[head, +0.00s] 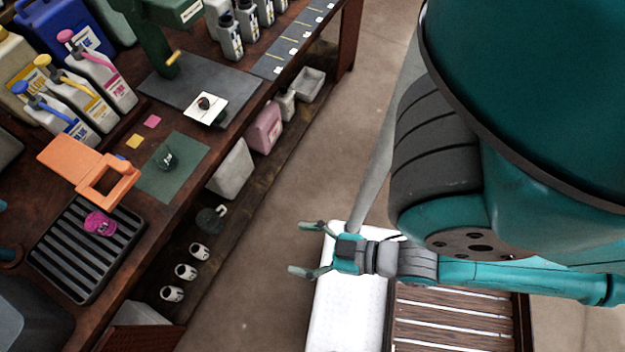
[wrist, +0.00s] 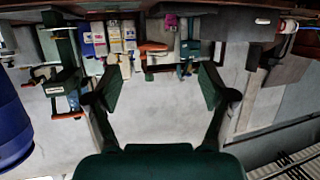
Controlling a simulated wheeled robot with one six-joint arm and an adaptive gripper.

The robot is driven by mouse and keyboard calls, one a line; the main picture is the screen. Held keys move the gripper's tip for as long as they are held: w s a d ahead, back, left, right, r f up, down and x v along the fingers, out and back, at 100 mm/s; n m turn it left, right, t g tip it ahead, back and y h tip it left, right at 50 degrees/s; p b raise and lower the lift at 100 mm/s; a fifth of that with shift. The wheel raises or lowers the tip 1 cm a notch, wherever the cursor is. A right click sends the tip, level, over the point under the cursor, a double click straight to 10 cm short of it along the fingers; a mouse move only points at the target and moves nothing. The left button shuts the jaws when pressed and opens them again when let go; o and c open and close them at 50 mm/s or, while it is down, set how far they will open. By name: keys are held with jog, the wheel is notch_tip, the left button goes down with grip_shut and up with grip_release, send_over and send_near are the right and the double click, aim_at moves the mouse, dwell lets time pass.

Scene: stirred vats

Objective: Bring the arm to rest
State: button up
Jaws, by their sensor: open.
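My gripper (head: 308,249) is open and empty in the head view. It hangs out over the floor beside the bench, level with the edge of a white surface next to my body. In the wrist view my gripper (wrist: 158,88) has its two fingers spread wide, with nothing between them. My arm is teal and folded close on the right side of the head view. No finger touches any object.
A wooden bench (head: 55,153) fills the left, with several bottles, an orange holder (head: 75,162), a slotted black tray (head: 60,245) with a magenta item (head: 100,223), and a green mat (head: 185,185). White cups (head: 186,271) stand on its lower shelf. The floor (head: 260,240) between is clear.

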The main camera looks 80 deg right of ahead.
jog(key=shift+s+a+r, duration=0.1)
jog(key=shift+s+r, duration=0.4)
jog(key=shift+r, duration=0.2)
jog(key=shift+s+a+r, duration=0.1)
jog(key=shift+s+r, duration=0.4)
jog(key=shift+r, duration=0.15)
